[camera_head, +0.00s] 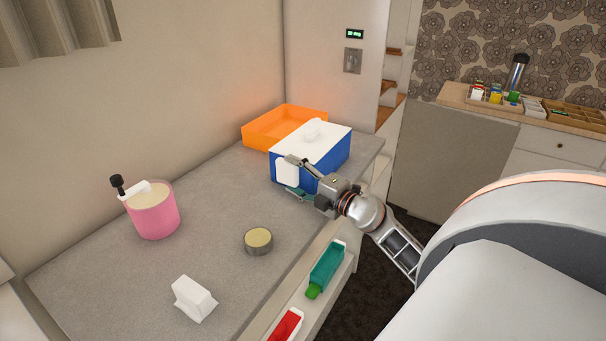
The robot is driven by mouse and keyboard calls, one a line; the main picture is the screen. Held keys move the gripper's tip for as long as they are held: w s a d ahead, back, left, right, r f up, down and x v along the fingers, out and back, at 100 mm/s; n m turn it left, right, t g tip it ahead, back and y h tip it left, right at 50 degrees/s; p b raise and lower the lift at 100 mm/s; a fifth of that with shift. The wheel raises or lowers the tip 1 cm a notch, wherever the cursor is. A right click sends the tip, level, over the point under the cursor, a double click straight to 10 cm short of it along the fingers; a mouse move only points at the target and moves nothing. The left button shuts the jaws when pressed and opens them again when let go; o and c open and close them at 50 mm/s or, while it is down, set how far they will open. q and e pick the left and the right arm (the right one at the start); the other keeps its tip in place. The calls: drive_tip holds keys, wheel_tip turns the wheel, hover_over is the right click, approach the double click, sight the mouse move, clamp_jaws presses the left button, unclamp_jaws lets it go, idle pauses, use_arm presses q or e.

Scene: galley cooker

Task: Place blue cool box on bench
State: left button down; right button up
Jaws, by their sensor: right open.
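The blue cool box (325,164) with a white lid stands upright on the grey bench (210,210), near its far right end. A white panel or handle (287,172) shows on its near side. My right gripper (292,176) is at that near side, its fingers open above and below the white part. Whether the fingers touch it is unclear. The gripper hides part of the box's lower near corner. My left gripper is not in view.
An orange open tray (262,133) stands right behind the box. A pink pot (153,212), a round tin (258,241) and a white holder (193,299) stand on the bench. A green bottle (325,270) sits in the front shelf.

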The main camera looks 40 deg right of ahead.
drive_tip(key=s, duration=0.7)
drive_tip(key=s+d+b, duration=0.1)
drive_tip(key=s, duration=0.2)
drive_tip(key=shift+s+f, duration=0.15)
drive_tip(key=shift+s, duration=0.25)
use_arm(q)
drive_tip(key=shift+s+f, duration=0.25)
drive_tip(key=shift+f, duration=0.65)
use_arm(e)
drive_tip(key=shift+s, duration=0.6)
drive_tip(key=shift+s, duration=0.1)
